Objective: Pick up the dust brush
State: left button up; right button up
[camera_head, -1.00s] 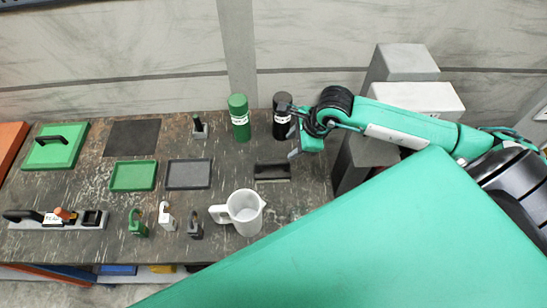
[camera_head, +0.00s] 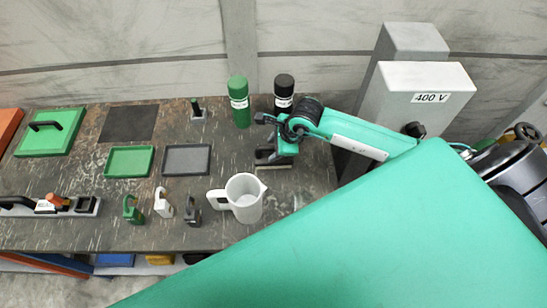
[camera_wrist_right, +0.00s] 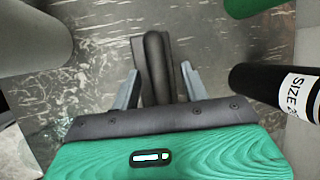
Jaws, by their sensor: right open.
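The dust brush, a dark block with a raised rounded handle, lies on the dark worktop below my right gripper in the head view (camera_head: 273,164). The gripper partly covers it there. In the right wrist view the brush (camera_wrist_right: 155,62) reaches up between the two grey fingers of my right gripper (camera_wrist_right: 161,88). The fingers stand apart, one on each side of the handle, with visible gaps. The right gripper also shows over the brush in the head view (camera_head: 268,153). My left gripper is out of view.
A black bottle (camera_head: 284,92) stands close behind my right gripper; its label shows in the wrist view (camera_wrist_right: 295,97). A green bottle (camera_head: 239,103) is beside it. A white jug (camera_head: 243,198) stands in front. A grey 400 V box (camera_head: 425,88) is at the right.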

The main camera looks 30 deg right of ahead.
jog(key=shift+w+f, duration=0.15)
jog(key=shift+f, duration=0.2)
jog(key=shift+r, duration=0.1)
grip_shut()
jog(key=shift+r, duration=0.1)
notch_tip(320, 180, up, 20)
jog(key=p, duration=0.9)
